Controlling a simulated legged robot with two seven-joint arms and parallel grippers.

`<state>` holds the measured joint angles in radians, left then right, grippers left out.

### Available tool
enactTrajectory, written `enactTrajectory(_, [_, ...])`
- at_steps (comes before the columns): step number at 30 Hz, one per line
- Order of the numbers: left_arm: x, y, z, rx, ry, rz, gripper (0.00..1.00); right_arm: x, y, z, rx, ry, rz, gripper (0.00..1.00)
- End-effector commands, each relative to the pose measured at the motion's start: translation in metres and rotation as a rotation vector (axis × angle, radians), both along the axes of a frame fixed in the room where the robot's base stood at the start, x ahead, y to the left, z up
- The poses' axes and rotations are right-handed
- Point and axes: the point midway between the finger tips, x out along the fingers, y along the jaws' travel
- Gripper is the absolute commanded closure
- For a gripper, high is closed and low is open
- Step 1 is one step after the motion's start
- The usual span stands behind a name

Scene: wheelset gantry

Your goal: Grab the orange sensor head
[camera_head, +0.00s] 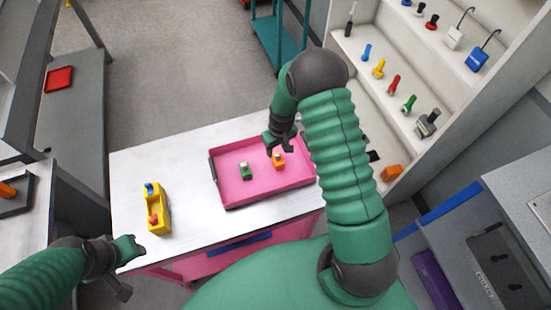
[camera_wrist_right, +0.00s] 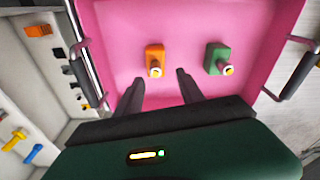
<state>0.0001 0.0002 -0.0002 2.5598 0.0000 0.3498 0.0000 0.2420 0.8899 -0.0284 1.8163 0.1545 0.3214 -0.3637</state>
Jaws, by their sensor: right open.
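The orange sensor head (camera_head: 279,160) stands in the pink tray (camera_head: 228,156) on the white table, right of a green sensor head (camera_head: 246,171). In the right wrist view the orange sensor head (camera_wrist_right: 155,60) lies just beyond and between the fingertips, nearer the left one, with the green one (camera_wrist_right: 218,60) to its right. My right gripper (camera_head: 282,147) is open and empty, close above the orange sensor head. My left gripper (camera_head: 128,262) is at the table's front left corner; its jaw state is unclear.
A yellow holder (camera_head: 156,208) with a blue and a red item stands on the table's left. The tray has dark handles at its sides. A shelf unit (camera_head: 385,60) with several coloured tools rises at the right. The white table (camera_head: 190,160) is bare between holder and tray.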

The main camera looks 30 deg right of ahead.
Motion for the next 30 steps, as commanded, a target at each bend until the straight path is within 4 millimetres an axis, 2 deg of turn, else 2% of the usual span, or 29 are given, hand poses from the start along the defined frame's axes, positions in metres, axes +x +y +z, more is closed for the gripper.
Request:
enactTrajectory(5, [0.0, 0.0, 0.012, 0.0, 0.0, 0.0, 0.62, 0.001, -0.002, -0.015, 0.001, 0.002, -0.002, 0.55])
enactTrajectory(8, [0.0, 0.0, 0.024, 0.0, 0.0, 0.0, 0.62, 0.004, -0.003, -0.03, 0.001, 0.003, -0.002, 0.55])
enactTrajectory(12, [0.0, 0.0, 0.028, 0.0, 0.0, 0.0, 0.62, 0.008, -0.003, -0.052, 0.0, 0.001, -0.001, 0.55])
enactTrajectory(20, [0.0, 0.0, 0.027, 0.0, 0.0, 0.0, 0.62, 0.009, -0.003, -0.057, -0.001, -0.002, 0.0, 0.56])
enactTrajectory(30, [0.0, 0.0, 0.027, 0.0, 0.0, 0.0, 0.62, 0.009, -0.003, -0.057, 0.0, -0.001, -0.001, 1.0])
